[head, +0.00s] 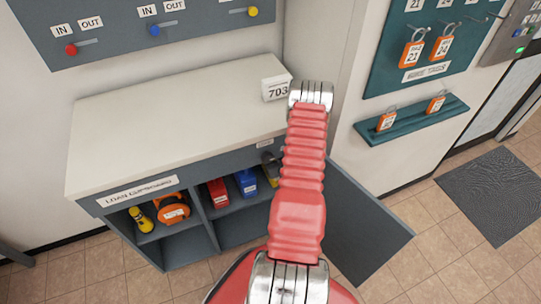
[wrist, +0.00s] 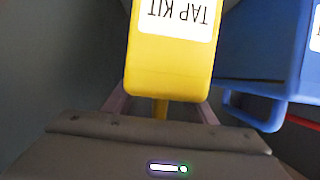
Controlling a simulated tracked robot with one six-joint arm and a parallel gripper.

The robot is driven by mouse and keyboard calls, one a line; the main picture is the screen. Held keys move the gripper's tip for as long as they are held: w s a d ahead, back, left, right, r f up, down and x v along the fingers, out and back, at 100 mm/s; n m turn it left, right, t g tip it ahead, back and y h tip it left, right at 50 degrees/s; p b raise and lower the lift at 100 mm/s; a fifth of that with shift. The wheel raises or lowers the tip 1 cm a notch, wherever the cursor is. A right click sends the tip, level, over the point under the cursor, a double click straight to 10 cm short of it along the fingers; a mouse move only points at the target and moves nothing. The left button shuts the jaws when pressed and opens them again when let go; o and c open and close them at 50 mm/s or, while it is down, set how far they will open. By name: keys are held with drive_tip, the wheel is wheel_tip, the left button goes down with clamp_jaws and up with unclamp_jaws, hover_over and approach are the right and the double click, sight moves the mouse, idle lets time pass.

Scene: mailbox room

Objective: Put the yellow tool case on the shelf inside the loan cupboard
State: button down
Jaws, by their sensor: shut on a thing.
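The yellow tool case (wrist: 170,62), with an upside-down "TAP KIT" label, fills the middle of the wrist view. My gripper (wrist: 160,107) is shut on its narrow yellow handle. In the head view the yellow case (head: 273,179) shows only partly at the right end of the row inside the loan cupboard (head: 138,190), next to a blue case (head: 246,183). The blue case (wrist: 262,65) is close beside it in the wrist view. The cupboard's shelf (head: 228,208) carries the cases. My arm hides part of the opening, and whether the yellow case touches the shelf cannot be seen.
The cupboard door (head: 365,235) stands open at the right. A red case (head: 217,192), an orange reel (head: 172,209) and a yellow torch (head: 141,219) occupy the shelf to the left. A box marked 703 (head: 276,82) stands on the cupboard top. Lower compartments look empty.

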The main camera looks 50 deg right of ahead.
drive_tip(key=shift+w+d+f, duration=0.15)
drive_tip(key=shift+w+f, duration=0.05)
drive_tip(key=shift+f, duration=0.25)
drive_tip(key=c, duration=0.8)
unclamp_jaws()
drive_tip(key=shift+f, duration=0.15)
drive_tip(key=shift+o, duration=0.2)
drive_tip(key=shift+s, duration=0.1)
drive_tip(key=v, duration=1.2)
